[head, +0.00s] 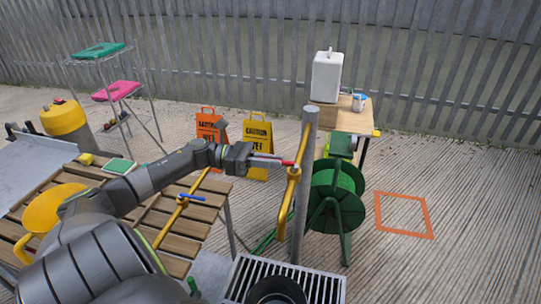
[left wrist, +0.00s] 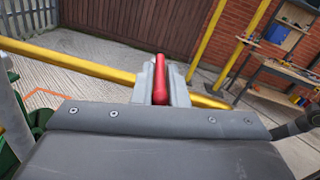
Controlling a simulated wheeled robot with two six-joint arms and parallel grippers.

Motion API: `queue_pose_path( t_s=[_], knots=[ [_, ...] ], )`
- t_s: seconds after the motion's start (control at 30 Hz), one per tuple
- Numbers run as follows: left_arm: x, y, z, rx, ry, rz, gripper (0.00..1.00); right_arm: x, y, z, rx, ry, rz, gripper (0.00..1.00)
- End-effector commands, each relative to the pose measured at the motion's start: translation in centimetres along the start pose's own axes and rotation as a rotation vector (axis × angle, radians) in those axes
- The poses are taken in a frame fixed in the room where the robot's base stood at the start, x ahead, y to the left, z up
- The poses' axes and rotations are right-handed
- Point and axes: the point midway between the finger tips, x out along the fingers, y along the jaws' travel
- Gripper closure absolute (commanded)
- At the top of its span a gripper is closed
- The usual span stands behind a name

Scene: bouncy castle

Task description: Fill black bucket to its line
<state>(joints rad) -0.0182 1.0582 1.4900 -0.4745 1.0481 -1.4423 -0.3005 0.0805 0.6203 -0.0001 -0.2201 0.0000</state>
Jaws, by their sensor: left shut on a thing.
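The black bucket (head: 277,291) stands at the bottom edge of the head view, over the metal drain grate, and is partly cut off. Its fill line and the level inside cannot be made out. A grey post (head: 304,160) rises behind the grate with a yellow pipe (head: 283,215) beside it. A red lever handle (head: 288,163) sticks out at the pipe's top part. My left gripper (head: 275,161) is shut on this lever. In the left wrist view the red lever (left wrist: 160,85) lies between the fingers (left wrist: 160,78). My right gripper is not in view.
The drain grate (head: 240,280) lies below the post. A green hose reel (head: 335,200) stands just right of the post. A slatted wooden bench (head: 165,222) is at left under my arm. Caution signs (head: 257,140) stand behind. The floor at right, with an orange square outline (head: 404,236), is clear.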

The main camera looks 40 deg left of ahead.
Motion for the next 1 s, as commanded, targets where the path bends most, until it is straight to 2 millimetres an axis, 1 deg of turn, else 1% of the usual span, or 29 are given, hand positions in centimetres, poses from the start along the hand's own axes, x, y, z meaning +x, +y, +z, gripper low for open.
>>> queue_pose_path(
  t_s=[0.03,0.1,0.3,0.4,0.53,0.87,0.9,1.0],
  knots=[
    [0.0,-0.5,0.5,-0.005,-0.005,0.029,1.00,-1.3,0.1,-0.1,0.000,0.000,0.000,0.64],
    [0.0,-0.8,0.4,-0.005,-0.014,0.074,1.00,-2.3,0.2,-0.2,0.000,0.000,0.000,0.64],
    [0.1,-1.5,0.3,-0.005,-0.040,0.200,1.00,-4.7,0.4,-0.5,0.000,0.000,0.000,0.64],
    [0.2,-1.7,0.1,-0.003,-0.050,0.249,1.00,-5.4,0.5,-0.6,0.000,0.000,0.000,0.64],
    [0.2,-1.9,-0.2,0.000,-0.055,0.284,1.00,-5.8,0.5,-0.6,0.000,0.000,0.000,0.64],
    [0.2,-1.8,-0.4,0.001,-0.055,0.293,1.00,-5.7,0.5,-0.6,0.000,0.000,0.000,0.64],
    [0.2,-1.8,-0.4,0.001,-0.055,0.293,0.85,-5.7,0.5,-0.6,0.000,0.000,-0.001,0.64],
    [0.2,-1.8,-0.4,0.001,-0.055,0.293,0.72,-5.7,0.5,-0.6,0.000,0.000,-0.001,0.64]
  ],
)
